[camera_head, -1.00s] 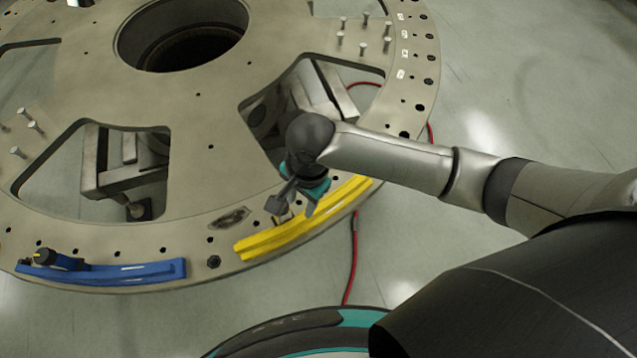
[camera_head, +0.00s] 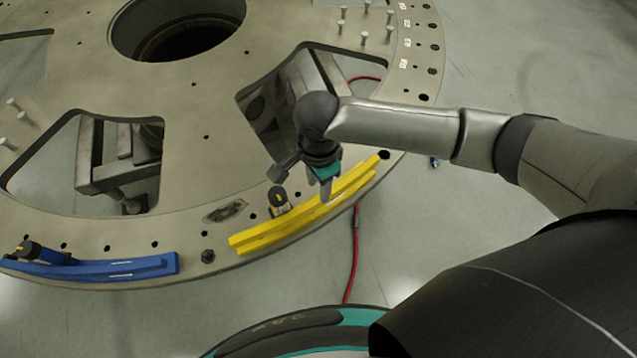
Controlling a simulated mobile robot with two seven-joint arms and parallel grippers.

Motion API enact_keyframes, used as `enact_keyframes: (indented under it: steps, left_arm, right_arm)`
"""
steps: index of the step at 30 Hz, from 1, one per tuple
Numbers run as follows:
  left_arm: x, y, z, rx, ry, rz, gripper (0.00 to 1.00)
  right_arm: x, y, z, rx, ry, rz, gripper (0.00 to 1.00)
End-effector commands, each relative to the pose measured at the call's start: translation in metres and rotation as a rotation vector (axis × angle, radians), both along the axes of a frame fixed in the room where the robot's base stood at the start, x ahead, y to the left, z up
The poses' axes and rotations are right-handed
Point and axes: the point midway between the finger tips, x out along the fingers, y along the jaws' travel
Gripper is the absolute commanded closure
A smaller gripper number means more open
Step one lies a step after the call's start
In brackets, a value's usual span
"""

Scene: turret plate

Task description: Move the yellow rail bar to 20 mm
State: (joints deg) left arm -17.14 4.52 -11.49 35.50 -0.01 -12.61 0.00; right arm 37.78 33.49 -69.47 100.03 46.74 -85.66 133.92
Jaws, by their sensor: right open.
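The yellow rail bar (camera_head: 262,240) is a curved bar lying along the near rim of the turret plate (camera_head: 190,215). My right gripper (camera_head: 301,182) hangs above and behind the bar's right half, with its fingers apart and nothing between them. Its near finger hides a little of the bar. A small dark piece with a yellow mark (camera_head: 278,203) stands at the bar's inner side, just below the gripper; I cannot tell whether it is joined to the bar. My left gripper is not in view.
A blue rail (camera_head: 120,268) with a black-and-yellow piece (camera_head: 42,254) lies on the rim at left. The plate has large cut-outs and several upright pins (camera_head: 364,37). A red cable (camera_head: 354,255) runs on the floor beyond the rim.

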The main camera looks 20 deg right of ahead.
Motion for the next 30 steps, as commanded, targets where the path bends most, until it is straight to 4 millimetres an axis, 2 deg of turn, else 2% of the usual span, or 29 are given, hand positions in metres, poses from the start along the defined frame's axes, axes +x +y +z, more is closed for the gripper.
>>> enact_keyframes:
  steps: [1,7,19,30]
  left_arm:
    - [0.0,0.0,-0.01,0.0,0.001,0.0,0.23]
    - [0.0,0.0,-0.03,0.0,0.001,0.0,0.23]
    - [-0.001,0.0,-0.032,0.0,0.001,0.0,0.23]
    - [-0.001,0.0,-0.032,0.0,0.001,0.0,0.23]
  right_arm:
    - [0.0,0.0,-0.008,-0.001,-0.001,0.001,0.56]
    - [0.0,-0.001,-0.023,-0.001,0.0,0.0,0.56]
    - [0.0,0.0,-0.054,0.0,0.002,-0.001,0.56]
    - [0.0,0.0,-0.058,0.001,0.001,0.0,0.56]
